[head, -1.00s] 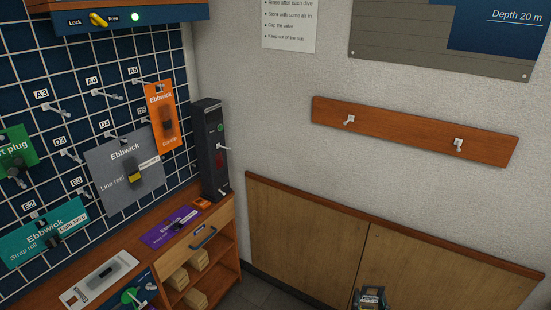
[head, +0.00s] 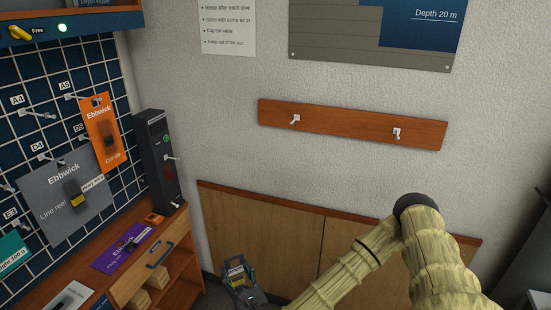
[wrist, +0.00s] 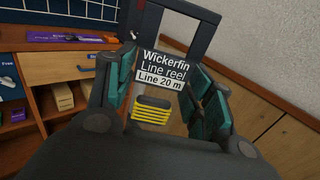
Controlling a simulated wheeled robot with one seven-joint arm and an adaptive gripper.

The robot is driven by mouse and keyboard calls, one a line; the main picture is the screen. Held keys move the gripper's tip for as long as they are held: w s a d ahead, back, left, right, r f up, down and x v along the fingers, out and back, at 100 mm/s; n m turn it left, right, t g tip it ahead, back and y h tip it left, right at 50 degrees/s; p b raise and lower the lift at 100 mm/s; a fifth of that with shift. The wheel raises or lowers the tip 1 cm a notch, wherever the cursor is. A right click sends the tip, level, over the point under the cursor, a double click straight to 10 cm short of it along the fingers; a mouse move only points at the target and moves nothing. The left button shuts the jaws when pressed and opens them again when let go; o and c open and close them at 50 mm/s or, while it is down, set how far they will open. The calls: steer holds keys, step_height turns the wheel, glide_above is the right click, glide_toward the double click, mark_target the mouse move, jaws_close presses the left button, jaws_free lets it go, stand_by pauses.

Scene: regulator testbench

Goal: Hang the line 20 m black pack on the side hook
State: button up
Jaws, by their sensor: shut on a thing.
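The black pack (wrist: 168,72) fills the middle of the wrist view. Its label reads "Wickerfin, Line reel, Line 20 m", with yellow line (wrist: 152,111) below. My gripper (wrist: 165,92) is shut on it, with teal pads at both sides. In the head view, my gripper (head: 243,286) and the small pack (head: 236,270) are low, in front of the wood panelling. Two pale hooks, a left one (head: 295,119) and a right one (head: 397,133), stick out of a wooden rail (head: 345,127) on the side wall, above my gripper. Both are empty.
A dark upright box (head: 158,165) with pegs stands at the bench end. The grid panel (head: 20,75) at left carries hanging packs, including an orange one (head: 102,130) and a grey one (head: 66,192). A purple pack (head: 124,249) lies on the bench.

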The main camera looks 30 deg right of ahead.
steer(key=w+d+r+m+g+h+p, duration=0.1)
steer(key=w+d+r+m+h, duration=0.15)
steer(key=w+d+r, duration=0.45)
steer(key=w+d+r+m+g+h+p, duration=0.1)
steer(key=w+d+r+m+h, duration=0.2)
steer(key=d+r, duration=0.85)
steer(key=w+d+r+m+g+h+p, duration=0.1)
steer(key=w+d+r+h, duration=0.5)
steer(key=r, duration=0.6)
steer(key=w+d+f+y+p, duration=0.1)
steer(key=w+d+y+p, duration=0.1)
steer(key=d, duration=0.5)
steer(key=shift+w+d+f+p, duration=0.25)
steer(key=shift+w+p, duration=0.5)
steer(key=shift+w, duration=0.5)
steer(key=shift+w+d+b, duration=0.25)
steer(key=shift+d+b, duration=0.05)
steer(key=shift+b, duration=0.75)
steer(key=o, duration=1.1)
steer(key=shift+o, duration=0.2)
steer(key=shift+s, duration=0.1)
